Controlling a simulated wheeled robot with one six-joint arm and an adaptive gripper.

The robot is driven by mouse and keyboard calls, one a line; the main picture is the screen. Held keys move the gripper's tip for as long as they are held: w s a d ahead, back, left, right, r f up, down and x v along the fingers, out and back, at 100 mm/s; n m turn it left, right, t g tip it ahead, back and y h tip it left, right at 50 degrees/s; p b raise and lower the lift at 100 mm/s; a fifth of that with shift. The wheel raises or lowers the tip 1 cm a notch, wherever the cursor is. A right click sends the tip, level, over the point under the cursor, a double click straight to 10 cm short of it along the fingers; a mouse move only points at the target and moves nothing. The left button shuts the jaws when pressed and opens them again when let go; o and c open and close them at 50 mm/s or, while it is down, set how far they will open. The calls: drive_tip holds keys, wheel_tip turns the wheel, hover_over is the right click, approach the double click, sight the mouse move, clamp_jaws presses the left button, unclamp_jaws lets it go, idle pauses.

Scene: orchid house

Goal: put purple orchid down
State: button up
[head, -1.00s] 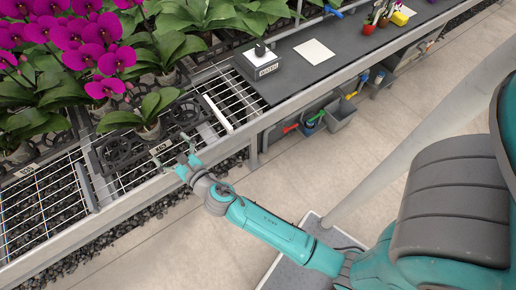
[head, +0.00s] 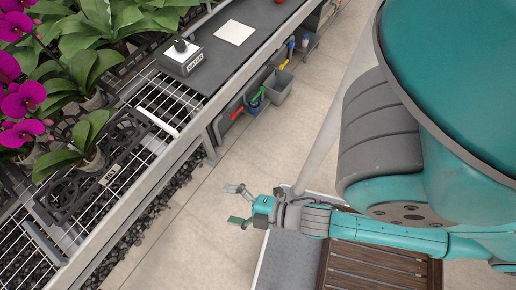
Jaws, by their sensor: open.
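A purple orchid with magenta blooms (head: 20,102) and broad green leaves (head: 62,160) is at the left of the head view. Its small pot (head: 92,166) stands upright in a black tray holder (head: 125,138) near the front edge of the bench. Other leaves and blooms crowd behind it, so I cannot tell which stems belong to this pot. My gripper (head: 236,205) is open and empty. It is over the aisle, apart from the bench and the plant.
The wire bench (head: 150,95) has bare mesh right of the tray. A small scale (head: 183,58) and a white card (head: 235,33) lie on the dark worktop (head: 262,15). Grey bins (head: 275,88) hang below the bench edge. The aisle floor (head: 185,225) is clear.

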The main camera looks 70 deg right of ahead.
drive_tip(key=s+d+r+m, duration=0.1)
drive_tip(key=s+r+m, duration=0.6)
drive_tip(key=s+m, duration=0.2)
drive_tip(key=shift+m+h, duration=0.4)
drive_tip(key=shift+m, duration=0.8)
idle(0.6)
